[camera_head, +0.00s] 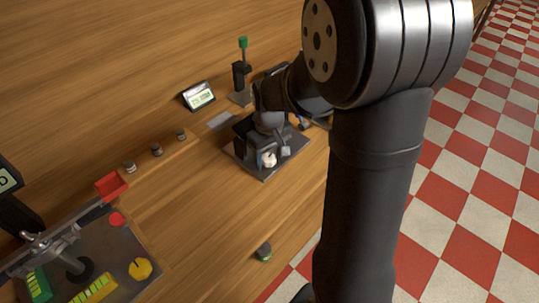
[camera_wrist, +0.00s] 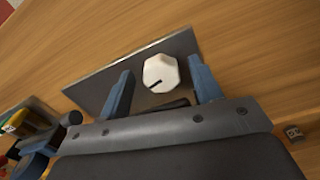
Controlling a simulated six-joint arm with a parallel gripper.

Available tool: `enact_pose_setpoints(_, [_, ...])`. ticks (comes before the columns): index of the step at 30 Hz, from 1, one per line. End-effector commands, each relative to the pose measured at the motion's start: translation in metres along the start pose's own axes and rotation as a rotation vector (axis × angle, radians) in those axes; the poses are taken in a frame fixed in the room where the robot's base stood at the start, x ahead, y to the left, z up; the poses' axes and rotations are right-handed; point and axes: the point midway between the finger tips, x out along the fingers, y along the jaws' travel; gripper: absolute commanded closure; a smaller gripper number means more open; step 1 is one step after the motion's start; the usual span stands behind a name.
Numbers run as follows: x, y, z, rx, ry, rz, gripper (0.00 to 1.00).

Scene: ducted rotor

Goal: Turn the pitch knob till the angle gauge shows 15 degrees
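A white faceted knob (camera_wrist: 160,73) with a black pointer line sits on a grey metal plate (camera_wrist: 105,85) in the wrist view. The knob also shows in the head view (camera_head: 268,159), partly hidden by my gripper. My gripper (camera_wrist: 161,67) is open, with one blue finger on each side of the knob. A gap shows between the knob and each finger, so it is not clamped. No dial that I can identify as the angle gauge is legible. A small tilted display (camera_head: 199,96) stands behind the plate; its text is too small to read.
At lower left, a grey panel (camera_head: 120,250) carries a yellow knob (camera_head: 140,268), a red button (camera_head: 116,219) and a rotor-like part.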

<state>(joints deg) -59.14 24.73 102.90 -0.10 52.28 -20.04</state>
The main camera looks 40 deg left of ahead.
Motion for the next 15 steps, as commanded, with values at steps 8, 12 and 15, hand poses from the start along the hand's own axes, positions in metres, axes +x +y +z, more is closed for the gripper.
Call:
enact_pose_setpoints(8, [-0.0004, 0.0001, 0.0, 0.0, 0.0, 0.0, 0.86])
enact_pose_setpoints(12, [-0.0004, 0.0003, 0.0, -0.022, 0.0, 0.0, 0.86])
enact_pose_setpoints(15, [-0.0002, 0.0004, 0.0, -0.087, -0.001, -0.001, 0.86])
